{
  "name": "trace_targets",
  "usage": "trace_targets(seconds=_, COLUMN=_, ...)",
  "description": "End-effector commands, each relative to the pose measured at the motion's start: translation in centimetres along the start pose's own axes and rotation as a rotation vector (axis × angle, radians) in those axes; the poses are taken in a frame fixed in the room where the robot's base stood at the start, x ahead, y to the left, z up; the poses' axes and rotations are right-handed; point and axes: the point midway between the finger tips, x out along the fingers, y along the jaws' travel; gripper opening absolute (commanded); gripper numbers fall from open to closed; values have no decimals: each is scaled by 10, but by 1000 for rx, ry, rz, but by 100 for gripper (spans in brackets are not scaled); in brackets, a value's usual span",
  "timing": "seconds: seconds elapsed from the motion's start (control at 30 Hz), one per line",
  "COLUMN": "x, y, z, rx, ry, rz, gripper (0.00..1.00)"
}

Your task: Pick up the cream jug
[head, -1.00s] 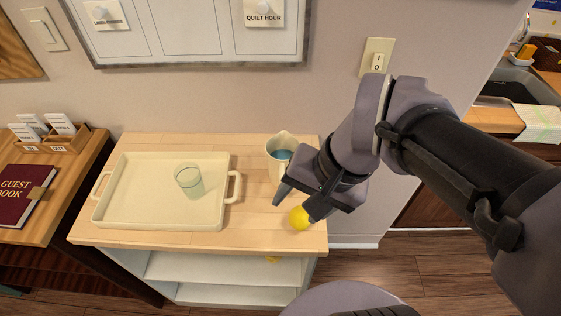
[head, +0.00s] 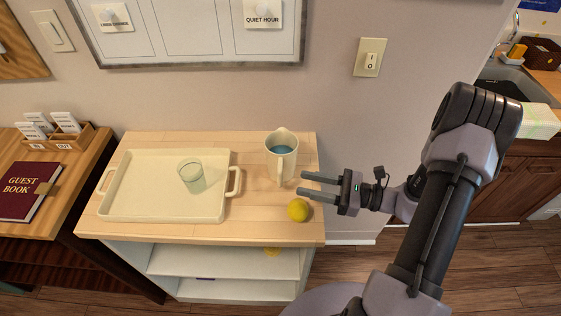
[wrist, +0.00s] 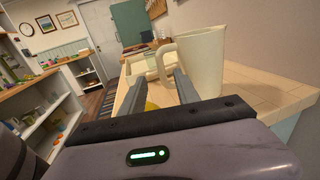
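The cream jug (head: 283,160) stands upright at the right part of the wooden cabinet top, with blue liquid inside and its handle towards the front. In the wrist view the jug (wrist: 203,62) is ahead and to the right, its handle (wrist: 160,63) beyond the space between my fingertips. My gripper (head: 305,184) is open and empty, just right of the handle, its fingers pointing left. In the wrist view the gripper (wrist: 157,88) shows its two fingers apart. I cannot tell whether a finger touches the handle.
A yellow ball-like fruit (head: 298,210) lies in front of the jug, close to my lower finger. A cream tray (head: 135,209) holding a clear glass (head: 191,178) is to the left. Bare wood lies between tray and jug. A wall is behind.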

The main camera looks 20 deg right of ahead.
Motion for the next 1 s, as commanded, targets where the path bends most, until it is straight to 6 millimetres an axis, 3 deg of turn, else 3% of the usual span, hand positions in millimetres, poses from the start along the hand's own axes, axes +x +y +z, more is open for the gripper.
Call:
trace_targets(seconds=0.43, x=76, y=-1, z=-7, rx=-1, ry=1, rz=5, gripper=38)
trace_targets(seconds=0.7, x=82, y=-2, z=-5, rx=-1, ry=1, rz=2, gripper=38)
trace_targets(seconds=0.9, x=82, y=-2, z=-5, rx=-1, ry=1, rz=2, gripper=0)
trace_targets(seconds=1.0, x=81, y=-2, z=-5, rx=-1, ry=1, rz=2, gripper=0)
